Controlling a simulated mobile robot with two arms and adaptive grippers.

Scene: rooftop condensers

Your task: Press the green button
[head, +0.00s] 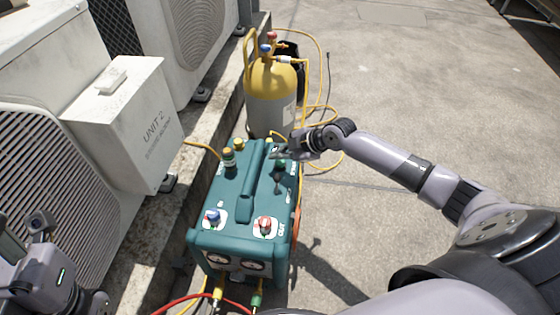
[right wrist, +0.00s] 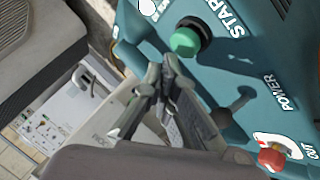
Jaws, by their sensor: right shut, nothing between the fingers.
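The green button (right wrist: 186,41) is a round cap on a black collar beside the word START on a teal machine (right wrist: 225,75). In the head view the green button (head: 280,163) shows on the right side of the machine's top (head: 205,243), close beside my right gripper (head: 275,154). My right gripper is shut and empty. In the right wrist view its fingertips (right wrist: 162,66) appear just below the button, with a visible gap in the picture; I cannot tell the height between them. Part of my left gripper (head: 25,245) shows at the lower left, away from the machine.
The machine also carries a blue knob (head: 212,216), a red knob (head: 265,224), a black POWER lever (right wrist: 242,97) and front gauges. A yellow-topped cylinder (head: 272,85) with yellow hoses stands behind it. A UNIT 2 box (head: 130,125) stands left. The concrete at right is free.

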